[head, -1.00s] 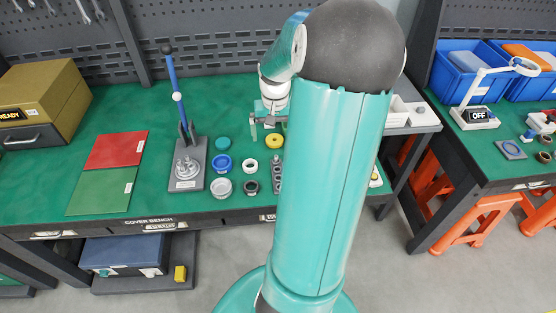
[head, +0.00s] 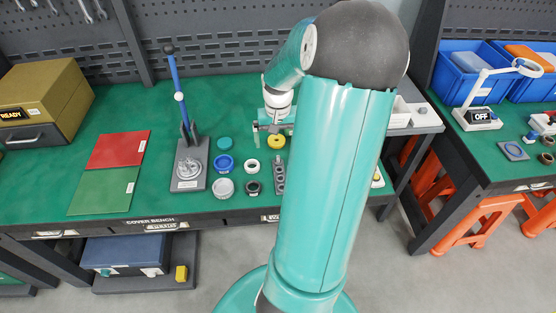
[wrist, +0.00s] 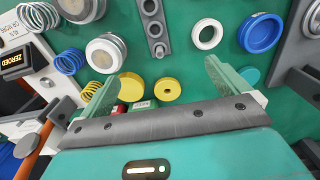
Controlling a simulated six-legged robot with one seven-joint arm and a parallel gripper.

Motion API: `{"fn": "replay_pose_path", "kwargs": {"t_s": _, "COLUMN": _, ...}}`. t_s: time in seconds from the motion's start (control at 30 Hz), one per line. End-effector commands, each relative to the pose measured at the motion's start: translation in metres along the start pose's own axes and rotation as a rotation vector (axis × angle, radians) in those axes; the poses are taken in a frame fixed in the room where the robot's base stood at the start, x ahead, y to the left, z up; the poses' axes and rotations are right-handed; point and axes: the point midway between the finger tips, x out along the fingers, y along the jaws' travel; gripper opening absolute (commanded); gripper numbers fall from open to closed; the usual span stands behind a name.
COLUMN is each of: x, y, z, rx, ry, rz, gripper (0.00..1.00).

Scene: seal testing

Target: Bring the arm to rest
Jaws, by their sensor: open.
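My gripper (head: 272,128) is above the back part of the green cover bench (head: 120,195), close to a yellow ring (head: 276,142) in the head view. In the wrist view my gripper (wrist: 161,73) has its two green fingers spread wide with nothing between them. The yellow ring (wrist: 167,90) shows there between the fingers, on the bench beyond them. My arm's upper link and dark joint hide part of the bench's right side in the head view.
A press with a blue lever (head: 181,100) stands left of several rings, including a blue ring (head: 223,163) and a white ring (head: 253,166). A holed grey strip (head: 279,176) is near. Red (head: 118,149) and green (head: 103,191) mats lie left. A perforated panel (head: 215,40) rises behind.

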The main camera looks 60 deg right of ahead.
Motion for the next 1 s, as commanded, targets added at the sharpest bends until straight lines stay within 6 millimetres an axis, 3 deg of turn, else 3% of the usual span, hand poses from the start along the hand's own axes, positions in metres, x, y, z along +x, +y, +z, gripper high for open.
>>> {"fn": "replay_pose_path", "kwargs": {"t_s": 0.17, "x": -0.015, "y": 0.000, "z": -0.001, "rx": 0.000, "ry": 0.004, "rz": 0.001, "gripper": 1.00}}
{"fn": "replay_pose_path", "kwargs": {"t_s": 0.6, "x": -0.092, "y": 0.000, "z": 0.000, "rx": 0.000, "ry": 0.002, "rz": 0.001, "gripper": 1.00}}
{"fn": "replay_pose_path", "kwargs": {"t_s": 1.0, "x": -0.100, "y": -0.001, "z": 0.000, "rx": -0.001, "ry": 0.000, "rz": 0.000, "gripper": 1.00}}
